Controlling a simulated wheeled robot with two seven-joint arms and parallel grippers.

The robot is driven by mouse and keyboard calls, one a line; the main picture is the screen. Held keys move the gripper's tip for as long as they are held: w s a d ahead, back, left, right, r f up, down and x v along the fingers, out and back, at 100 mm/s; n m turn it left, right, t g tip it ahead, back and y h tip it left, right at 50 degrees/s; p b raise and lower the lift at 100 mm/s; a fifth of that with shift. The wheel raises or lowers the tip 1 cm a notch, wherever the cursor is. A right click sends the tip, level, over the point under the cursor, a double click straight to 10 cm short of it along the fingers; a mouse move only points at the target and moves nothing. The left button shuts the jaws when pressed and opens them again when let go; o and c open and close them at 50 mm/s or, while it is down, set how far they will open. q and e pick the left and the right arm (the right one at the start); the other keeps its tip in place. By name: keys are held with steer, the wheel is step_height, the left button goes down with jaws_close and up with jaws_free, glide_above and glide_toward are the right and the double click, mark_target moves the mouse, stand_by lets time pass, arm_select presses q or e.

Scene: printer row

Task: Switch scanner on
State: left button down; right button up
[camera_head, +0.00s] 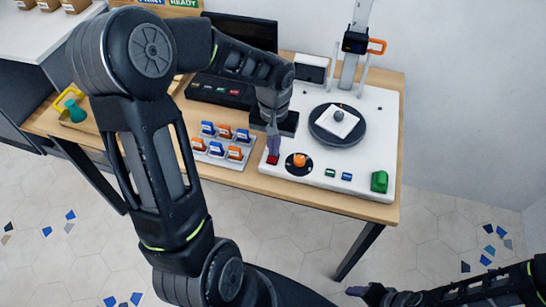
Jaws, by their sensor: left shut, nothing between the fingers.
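The scanner (350,190) is a white flat unit on the table, with a dark round turntable (324,136) carrying a white square piece and a grey knob-like object. A post with a dark head and an orange handle (376,47) rises at its back. A red switch (272,160) sits at its front left corner. My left gripper (273,148) points down, shut and empty, with its tips right at the red switch; I cannot tell whether they touch it. My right gripper (362,291) is low at the bottom right, away from the table, its jaws unclear.
An orange knob (299,160), two small buttons and a green block (379,181) lie along the scanner's front. A grey tray (222,150) of blue and orange items stands to its left. A dark screen (240,32) stands behind. The floor in front is clear.

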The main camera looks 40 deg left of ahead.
arm_select(q)
steer(key=shift+s+f, duration=0.1)
steer(key=shift+f, duration=0.1)
steer(key=shift+r, duration=0.2)
steer(key=shift+r+p, duration=2.5)
steer(key=shift+r, duration=0.9)
